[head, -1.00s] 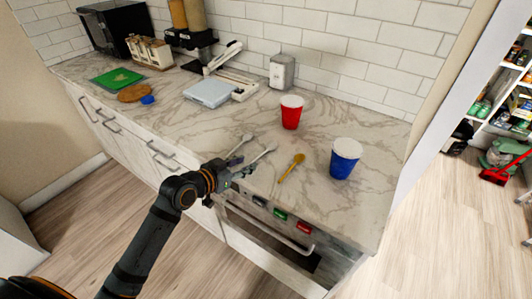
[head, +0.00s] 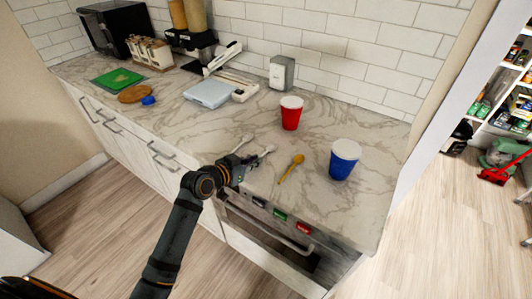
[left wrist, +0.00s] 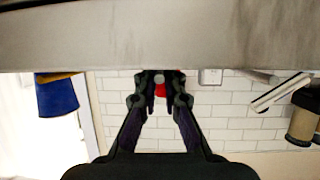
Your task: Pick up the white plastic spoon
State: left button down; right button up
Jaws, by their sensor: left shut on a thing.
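The white plastic spoon (head: 268,150) is at the front part of the marble counter, its bowl pointing toward the back right and its handle hidden by my left gripper (head: 252,160). The left gripper is shut on the spoon's handle, low at the counter's front edge. In the left wrist view the fingers (left wrist: 160,102) come together near the counter edge, with a small pale end of the spoon (left wrist: 158,76) between them. I cannot tell whether the spoon is lifted off the counter. My right gripper is not in view.
Another pale spoon (head: 243,140) lies just left, close to the gripper. A yellow spoon (head: 291,168) lies to the right. A red cup (head: 291,116) and a blue cup (head: 343,163) stand behind and right.

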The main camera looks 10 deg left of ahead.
pick_arm(q)
jog(key=shift+r, duration=0.15)
jog(key=shift+r, duration=0.3)
notch_tip(320, 180, up, 3)
jog(key=shift+s+f, duration=0.15)
jog(key=s+a+r+p, duration=0.2)
jog(key=s+r+p, duration=0.7)
jog(key=s+p, duration=0.2)
jog(key=v, duration=0.2)
jog(key=shift+s, duration=0.35)
